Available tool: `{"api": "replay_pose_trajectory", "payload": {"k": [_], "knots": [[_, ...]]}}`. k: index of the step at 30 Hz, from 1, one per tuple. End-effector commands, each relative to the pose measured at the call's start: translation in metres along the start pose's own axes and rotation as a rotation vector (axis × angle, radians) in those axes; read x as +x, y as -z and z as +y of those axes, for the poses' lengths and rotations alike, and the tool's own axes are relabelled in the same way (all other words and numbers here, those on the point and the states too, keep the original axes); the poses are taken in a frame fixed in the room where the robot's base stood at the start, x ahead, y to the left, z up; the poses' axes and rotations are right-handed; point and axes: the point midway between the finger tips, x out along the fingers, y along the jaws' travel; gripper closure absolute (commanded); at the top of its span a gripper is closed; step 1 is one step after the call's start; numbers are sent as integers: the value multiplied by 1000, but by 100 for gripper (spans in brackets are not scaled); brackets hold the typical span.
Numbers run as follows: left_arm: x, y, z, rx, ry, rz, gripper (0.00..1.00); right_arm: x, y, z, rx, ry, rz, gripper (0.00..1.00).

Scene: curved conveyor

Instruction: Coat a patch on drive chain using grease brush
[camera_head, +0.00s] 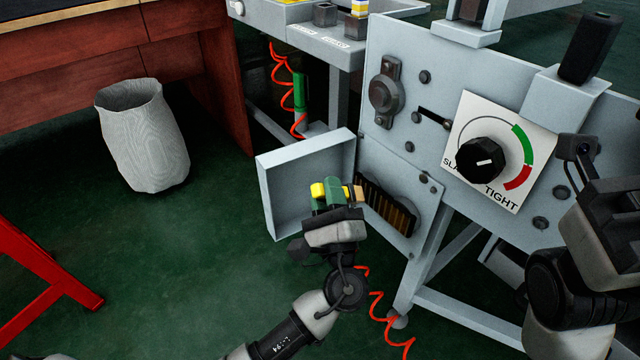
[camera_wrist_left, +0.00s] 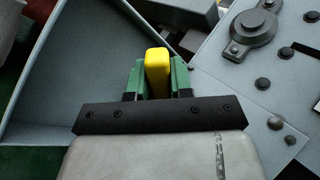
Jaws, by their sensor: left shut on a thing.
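My left gripper (camera_head: 334,193) has green fingers and is shut on the grease brush, whose yellow handle (camera_head: 318,190) sticks out on the left. A tan part, apparently the brush's other end (camera_head: 356,193), points toward the panel opening. The left wrist view shows the yellow handle (camera_wrist_left: 157,72) upright between the green fingers (camera_wrist_left: 156,82). The drive chain (camera_head: 388,212) shows as dark and brownish rows in a slot of the grey panel, just right of the gripper. I cannot tell whether the brush touches it. My right arm is at the right edge; its fingers cannot be made out.
An open grey box-shaped cover (camera_head: 300,185) stands left of the slot, close around my left gripper. A slack/tight dial (camera_head: 481,158) is on the panel (camera_head: 420,75). Red coiled cords hang below. A grey bin (camera_head: 143,135) stands on the green floor at left.

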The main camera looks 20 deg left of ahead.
Motion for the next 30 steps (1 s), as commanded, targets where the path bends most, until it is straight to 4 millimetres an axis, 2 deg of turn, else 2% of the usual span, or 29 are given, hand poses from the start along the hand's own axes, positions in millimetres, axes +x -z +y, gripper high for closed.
{"api": "replay_pose_trajectory", "payload": {"k": [30], "knots": [[-46,1,-37,-2,-2,1,100,1,1,-1,-2,5,9,100]]}}
